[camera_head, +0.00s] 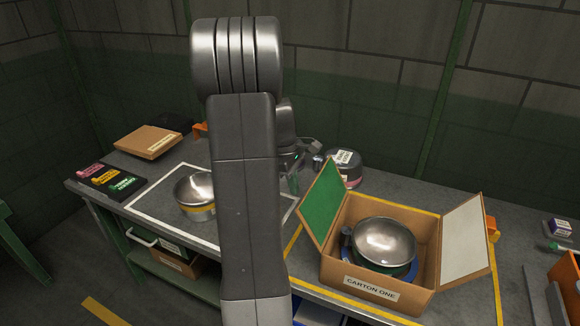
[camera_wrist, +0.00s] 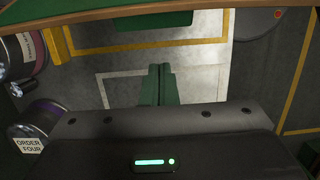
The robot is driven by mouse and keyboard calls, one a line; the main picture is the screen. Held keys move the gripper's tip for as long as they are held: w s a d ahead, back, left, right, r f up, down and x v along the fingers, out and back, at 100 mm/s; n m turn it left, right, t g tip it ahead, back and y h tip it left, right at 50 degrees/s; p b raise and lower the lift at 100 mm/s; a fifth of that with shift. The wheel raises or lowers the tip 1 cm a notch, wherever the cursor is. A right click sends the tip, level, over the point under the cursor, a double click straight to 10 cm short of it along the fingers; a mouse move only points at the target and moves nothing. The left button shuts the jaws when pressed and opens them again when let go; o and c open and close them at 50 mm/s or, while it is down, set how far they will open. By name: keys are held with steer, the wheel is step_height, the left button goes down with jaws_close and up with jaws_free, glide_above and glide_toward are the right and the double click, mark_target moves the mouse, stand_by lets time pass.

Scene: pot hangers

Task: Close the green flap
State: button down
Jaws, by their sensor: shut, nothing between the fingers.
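The carton (camera_head: 374,292), labelled CARTON ONE, stands on the right part of the table. Its green flap (camera_head: 322,203) is on the left side and stands open, leaning outward and up. A shiny metal bowl-shaped pot (camera_head: 385,240) sits inside on something blue and green. My gripper (camera_head: 294,184) is left of the green flap, mostly hidden behind my arm. In the wrist view its green fingers (camera_wrist: 157,72) are together with nothing between them. I cannot tell its exact distance from the flap.
The carton's pale right flap (camera_head: 463,243) is also open outward. A lidded pot (camera_head: 345,166) stands behind the green flap. Another pot (camera_head: 196,194) stands inside the white outline at left. A flat brown box (camera_head: 148,142) lies at the back left.

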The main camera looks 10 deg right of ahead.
mark_target(322, 200)
steer(key=shift+s+d+r+p, duration=0.3)
steer(key=shift+s+d+r, duration=0.2)
steer(key=shift+d, duration=0.25)
steer(key=shift+s+d+r+p, duration=0.35)
steer(key=shift+s+d, duration=0.1)
steer(key=shift+d, duration=0.25)
steer(key=shift+r, duration=0.1)
